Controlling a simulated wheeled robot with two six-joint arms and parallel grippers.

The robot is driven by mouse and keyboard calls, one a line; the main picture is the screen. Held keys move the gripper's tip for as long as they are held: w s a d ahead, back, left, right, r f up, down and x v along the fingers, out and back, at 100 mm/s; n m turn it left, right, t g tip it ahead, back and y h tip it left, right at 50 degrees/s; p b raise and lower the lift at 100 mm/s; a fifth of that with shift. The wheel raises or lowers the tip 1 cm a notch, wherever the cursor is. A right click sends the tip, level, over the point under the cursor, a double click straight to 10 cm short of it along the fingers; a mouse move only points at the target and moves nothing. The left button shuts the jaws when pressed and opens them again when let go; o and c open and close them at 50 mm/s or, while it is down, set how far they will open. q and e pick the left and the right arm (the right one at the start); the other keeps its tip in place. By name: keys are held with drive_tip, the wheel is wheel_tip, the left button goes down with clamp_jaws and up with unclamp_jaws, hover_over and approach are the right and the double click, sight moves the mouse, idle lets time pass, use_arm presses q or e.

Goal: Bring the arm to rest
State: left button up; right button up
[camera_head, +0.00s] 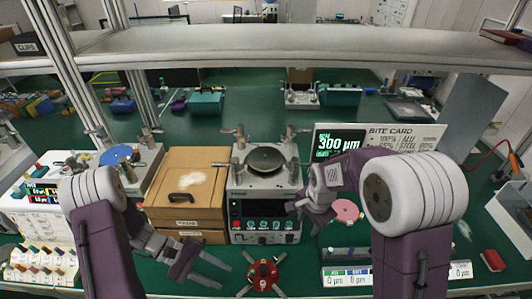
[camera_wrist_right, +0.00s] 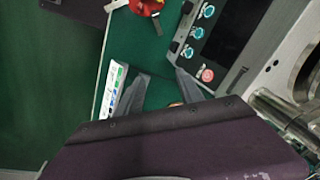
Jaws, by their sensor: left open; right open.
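My left arm comes in from the left, and its gripper (camera_head: 222,275) is open and empty above the green bench, in front of the cardboard-brown box (camera_head: 188,185). My right arm reaches in from the right. Its gripper (camera_head: 304,216) is beside the right edge of the lapping machine (camera_head: 265,206), partly hidden by its own wrist. In the right wrist view its two grey fingers (camera_wrist_right: 160,88) stand apart with green bench between them and nothing held. A dark purple part of my arm covers the lower part of that view.
A red round thing with grey arms (camera_head: 263,276) lies before the machine, between the grippers. A pink disc (camera_head: 344,210) is right of the right gripper. A "bite card" board (camera_head: 405,137) stands behind the right arm. A shelf (camera_head: 270,43) spans overhead.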

use_arm(q)
drive_tip(key=s+d+r+m+y, duration=0.2)
drive_tip(key=s+r+m+y, duration=0.1)
drive_tip(key=r+m+y, duration=0.5)
drive_tip(key=w+a+t+y, duration=0.1)
drive_tip(key=a+t+y, duration=0.2)
drive_tip(key=a, duration=0.3)
drive_tip(key=shift+w+t, duration=0.25)
drive_tip(key=shift+t, duration=0.05)
use_arm(e)
drive_tip(key=s+d+n, duration=0.5)
drive_tip(key=s+n, duration=0.5)
drive_tip(key=s, duration=0.4)
drive_tip(key=shift+r+n+g, duration=0.2)
drive_tip(key=shift+n+g, duration=0.2)
use_arm(q)
drive_tip(key=shift+s, duration=0.15)
use_arm(e)
drive_tip(key=shift+s, duration=0.15)
